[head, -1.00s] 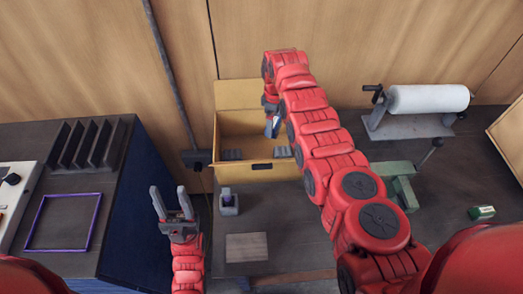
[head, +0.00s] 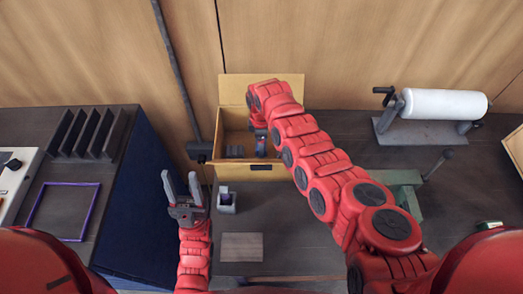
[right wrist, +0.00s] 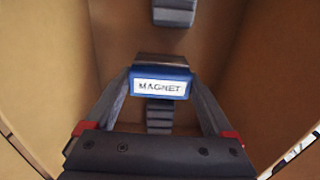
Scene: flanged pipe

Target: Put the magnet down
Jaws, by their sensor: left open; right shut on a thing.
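The magnet (right wrist: 160,87) is a blue block with a white label reading MAGNET. In the right wrist view it sits between the two fingers of my right gripper (right wrist: 162,92), which is shut on it. In the head view, my right gripper (head: 261,146) is inside the open wooden box (head: 228,171), near its front wall. The magnet shows there only as a small blue-purple patch. I cannot tell whether it touches the box floor. My left gripper (head: 182,182) is open and empty, left of the box and apart from it.
Grey ribbed pieces (head: 235,151) lie in the box; one shows beyond the magnet (right wrist: 174,12) in the wrist view. A small grey holder (head: 227,202) and a flat plate (head: 242,247) are in front. A white roll (head: 440,103) stands right. A dark rack (head: 92,133) is left.

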